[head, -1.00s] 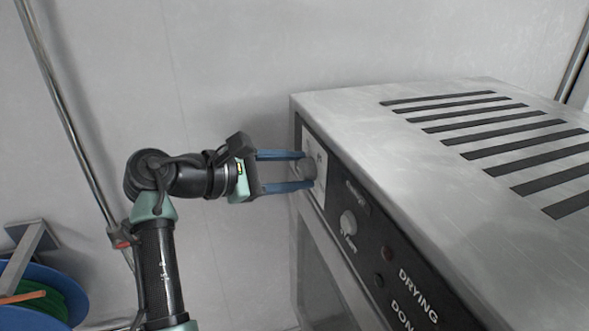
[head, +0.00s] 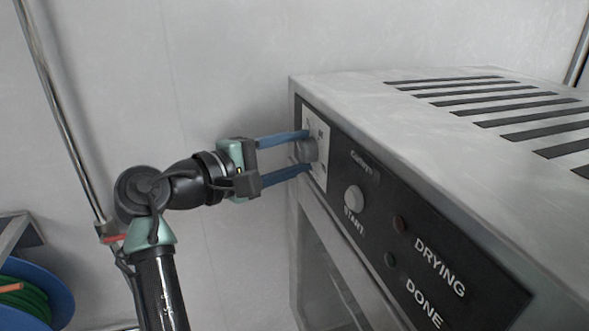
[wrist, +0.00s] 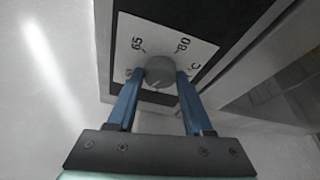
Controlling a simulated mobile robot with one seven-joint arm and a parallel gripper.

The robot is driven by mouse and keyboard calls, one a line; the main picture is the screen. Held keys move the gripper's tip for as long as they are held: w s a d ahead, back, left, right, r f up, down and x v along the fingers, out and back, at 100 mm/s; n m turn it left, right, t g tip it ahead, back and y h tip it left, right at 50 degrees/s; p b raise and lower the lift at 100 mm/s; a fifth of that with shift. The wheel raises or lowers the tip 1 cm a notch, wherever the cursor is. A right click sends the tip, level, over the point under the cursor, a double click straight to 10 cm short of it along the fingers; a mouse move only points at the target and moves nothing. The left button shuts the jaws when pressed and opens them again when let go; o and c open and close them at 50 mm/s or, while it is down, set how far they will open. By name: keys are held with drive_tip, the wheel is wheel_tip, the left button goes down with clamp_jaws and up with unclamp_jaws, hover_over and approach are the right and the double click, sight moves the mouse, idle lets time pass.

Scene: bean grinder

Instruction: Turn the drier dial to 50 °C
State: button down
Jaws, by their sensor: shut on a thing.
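The drier dial (head: 308,151) is a small grey round knob on a white scale plate (head: 321,133), at the far left end of the drier's front panel. My gripper (head: 304,150) is shut on the dial, with one blue finger above it and one below in the head view. In the wrist view, my gripper (wrist: 158,78) has a finger on either side of the dial (wrist: 158,70). The marks 65, 80 and °C show on the scale plate (wrist: 165,34); another mark at left is partly hidden by a finger. I cannot make out where the dial points.
The metal top (head: 360,95) has slots. A metal pole (head: 60,110) and a blue reel (head: 50,290) stand at left.

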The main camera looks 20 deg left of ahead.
drive_tip(key=m+b, duration=0.1)
drive_tip(key=b, duration=0.1)
drive_tip(key=f+m+t+b, duration=0.1)
drive_tip(key=m+b, duration=0.1)
drive_tip(key=b, duration=0.1)
drive_tip(key=shift+h, duration=0.3)
drive_tip(key=shift+m+t+b, duration=0.4)
drive_tip(key=shift+m+b, duration=0.5)
drive_tip(key=shift+b, duration=0.35)
drive_tip(key=shift+r+m+h+b, duration=0.1)
drive_tip(key=shift+m+h+b, duration=0.3)
drive_tip(key=shift+m+b, duration=0.25)
drive_tip(key=shift+r, duration=0.1)
drive_tip(key=shift+c, duration=1.5)
unclamp_jaws()
drive_tip(key=b+v, duration=0.3)
drive_tip(key=v, duration=1)
drive_tip(key=shift+s, duration=0.1)
